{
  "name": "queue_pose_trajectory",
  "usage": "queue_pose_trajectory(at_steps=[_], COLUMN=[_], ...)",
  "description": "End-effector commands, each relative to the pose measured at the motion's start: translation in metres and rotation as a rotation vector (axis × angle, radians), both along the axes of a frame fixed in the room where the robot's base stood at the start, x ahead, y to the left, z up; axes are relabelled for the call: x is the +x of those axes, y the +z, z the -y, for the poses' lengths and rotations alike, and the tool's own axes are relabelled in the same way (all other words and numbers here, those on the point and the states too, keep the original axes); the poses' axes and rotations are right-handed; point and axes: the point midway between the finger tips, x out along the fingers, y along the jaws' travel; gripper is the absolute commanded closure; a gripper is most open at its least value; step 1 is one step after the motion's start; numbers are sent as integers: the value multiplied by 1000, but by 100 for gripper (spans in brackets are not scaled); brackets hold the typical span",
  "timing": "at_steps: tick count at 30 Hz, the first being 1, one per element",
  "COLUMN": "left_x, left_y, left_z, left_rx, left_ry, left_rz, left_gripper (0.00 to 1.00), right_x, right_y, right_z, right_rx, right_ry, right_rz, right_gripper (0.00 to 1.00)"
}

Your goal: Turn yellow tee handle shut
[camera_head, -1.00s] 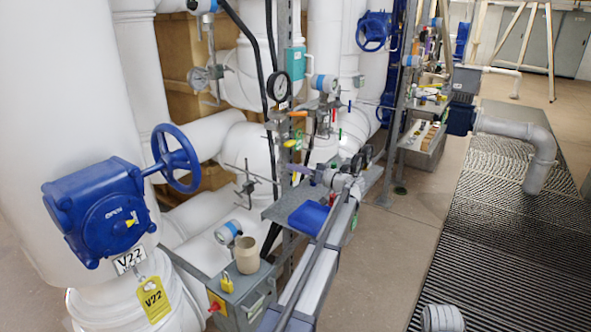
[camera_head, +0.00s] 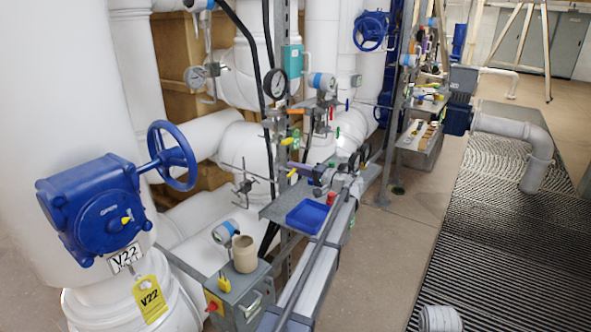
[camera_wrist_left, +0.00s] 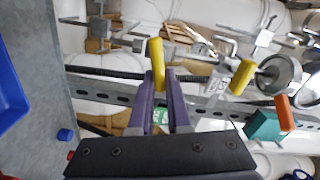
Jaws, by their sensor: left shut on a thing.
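The yellow tee handle (camera_wrist_left: 157,62) sits between the purple fingertips of my left gripper (camera_wrist_left: 160,78) in the left wrist view. The fingers are closed on it, and its yellow end sticks out past the tips. In the head view my left gripper (camera_head: 299,167) reaches to the rack from the right, with a yellow handle (camera_head: 292,172) at its tips. A second yellow handle (camera_wrist_left: 242,76) stands apart to the right in the wrist view. My right gripper is not in view.
An orange handle (camera_wrist_left: 283,112) and a teal box (camera_wrist_left: 265,126) are close on the wrist view's right. A grey shelf (camera_head: 270,208) with a blue tray (camera_head: 306,215) lies below the gripper. A gauge (camera_head: 275,83) and thin rods crowd the rack.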

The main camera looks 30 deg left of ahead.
Motion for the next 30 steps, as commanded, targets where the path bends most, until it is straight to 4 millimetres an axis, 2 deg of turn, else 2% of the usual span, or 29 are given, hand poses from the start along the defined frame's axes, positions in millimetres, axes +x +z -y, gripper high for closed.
queue_pose_trajectory(at_steps=[12, 30], left_x=[1, 1], left_y=[-6, -7], left_z=[1, 1], left_rx=[17, 22], left_ry=[0, 0], left_rz=[-242, -308], left_gripper=[100, 100], right_x=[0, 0], right_y=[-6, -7], right_z=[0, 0], right_rx=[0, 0], right_ry=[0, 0], right_rz=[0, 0], right_gripper=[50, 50])
